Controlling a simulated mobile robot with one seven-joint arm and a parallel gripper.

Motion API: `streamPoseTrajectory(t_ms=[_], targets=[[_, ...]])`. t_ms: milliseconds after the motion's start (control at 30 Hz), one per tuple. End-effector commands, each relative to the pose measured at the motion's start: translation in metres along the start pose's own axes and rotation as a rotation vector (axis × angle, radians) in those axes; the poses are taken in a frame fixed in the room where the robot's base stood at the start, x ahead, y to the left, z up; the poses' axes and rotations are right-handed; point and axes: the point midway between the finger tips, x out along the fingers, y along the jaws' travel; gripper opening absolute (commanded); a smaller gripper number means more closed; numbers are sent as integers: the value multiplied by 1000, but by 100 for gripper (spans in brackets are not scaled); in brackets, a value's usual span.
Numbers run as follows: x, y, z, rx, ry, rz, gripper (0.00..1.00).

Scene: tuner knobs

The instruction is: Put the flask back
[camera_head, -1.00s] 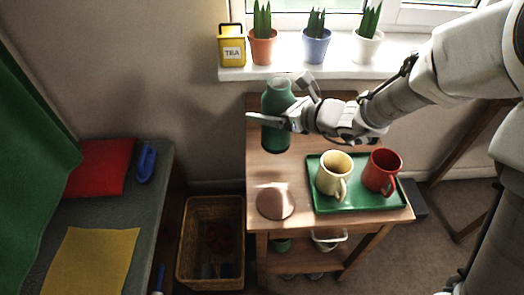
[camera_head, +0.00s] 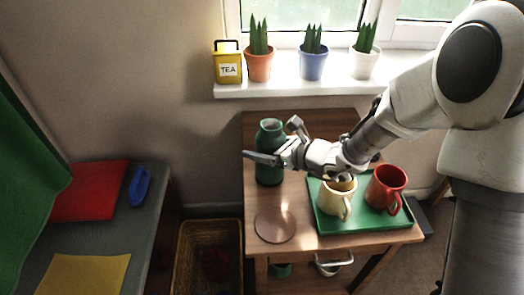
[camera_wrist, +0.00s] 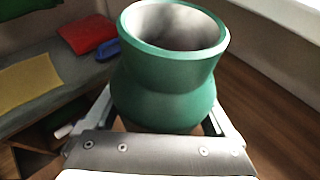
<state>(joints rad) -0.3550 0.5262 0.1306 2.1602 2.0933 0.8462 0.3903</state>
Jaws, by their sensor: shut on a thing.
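The flask (camera_head: 270,172) is dark green with a wide open mouth and a grey inside. It stands upright at the left side of the small wooden table in the head view. My gripper (camera_head: 268,159) is shut around its body, coming from the right. In the wrist view the flask (camera_wrist: 168,85) fills the space between my fingers (camera_wrist: 165,118), its rim facing up. I cannot tell whether its base touches the tabletop.
A round brown disc (camera_head: 275,225) lies on the wooden table (camera_head: 256,200) in front of the flask. A green tray (camera_head: 361,221) holds a cream mug (camera_head: 337,200) and a red mug (camera_head: 385,187), below my arm. A sill (camera_head: 290,88) with plants and a tea tin (camera_head: 228,66) is behind.

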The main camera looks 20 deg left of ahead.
Motion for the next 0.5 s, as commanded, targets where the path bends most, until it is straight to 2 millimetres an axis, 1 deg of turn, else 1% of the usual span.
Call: streamPoseTrajectory(t_ms=[33, 267, 400, 433, 467, 500], targets=[[2, 0, -4, 0, -3, 1, 0], [2, 0, -2, -2, -4, 0, 0], [3, 0, -7, -2, -4, 0, 0], [3, 0, -7, -1, -1, 0, 93], [3, 0, -6, 0, -1, 0, 98], [3, 0, -6, 0, -1, 0, 100]])
